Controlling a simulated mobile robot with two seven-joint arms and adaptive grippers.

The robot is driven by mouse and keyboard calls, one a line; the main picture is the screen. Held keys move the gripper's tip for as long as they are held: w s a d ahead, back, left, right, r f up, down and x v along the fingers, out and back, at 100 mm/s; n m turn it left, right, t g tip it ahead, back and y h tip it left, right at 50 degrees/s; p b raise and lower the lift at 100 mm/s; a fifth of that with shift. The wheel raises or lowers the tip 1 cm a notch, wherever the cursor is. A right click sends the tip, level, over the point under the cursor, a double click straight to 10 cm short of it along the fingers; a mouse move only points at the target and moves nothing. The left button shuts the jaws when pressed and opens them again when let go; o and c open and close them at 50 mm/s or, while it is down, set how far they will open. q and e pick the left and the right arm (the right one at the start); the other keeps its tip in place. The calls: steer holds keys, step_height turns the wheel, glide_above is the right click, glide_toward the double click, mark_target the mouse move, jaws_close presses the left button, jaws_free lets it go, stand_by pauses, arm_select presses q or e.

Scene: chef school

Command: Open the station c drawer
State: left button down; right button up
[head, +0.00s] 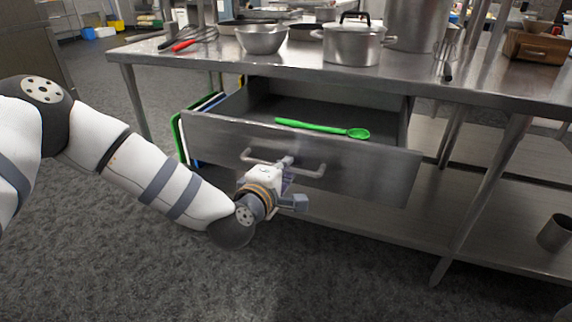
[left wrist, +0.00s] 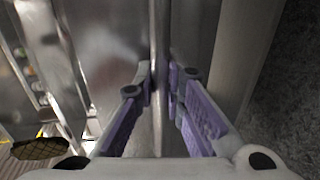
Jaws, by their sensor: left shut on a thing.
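The steel drawer (head: 345,172) under the worktable is pulled out, and its inside shows in the head view. A green spoon (head: 322,127) lies in it. The drawer's bar handle (head: 312,170) runs across its front. My left gripper (head: 285,166) is at the handle's middle. In the left wrist view, the purple-padded fingers (left wrist: 165,88) are closed around the handle bar (left wrist: 157,120), which runs between them. The fingertips are partly hidden by the hand in the head view. My right gripper is in neither view.
The worktable top (head: 290,65) holds a lidded pot (head: 352,45), a steel bowl (head: 261,40) and red-handled tongs (head: 185,44). Coloured boards (head: 180,135) stand left of the drawer. A lower shelf (head: 390,225) and table legs are beneath. Carpet in front is clear.

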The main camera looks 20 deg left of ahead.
arm_select(q)
steer(key=c, duration=1.7)
jaws_free()
steer(key=shift+o, duration=0.2)
steer(key=v, duration=1.2)
steer(key=shift+d+f, duration=0.1)
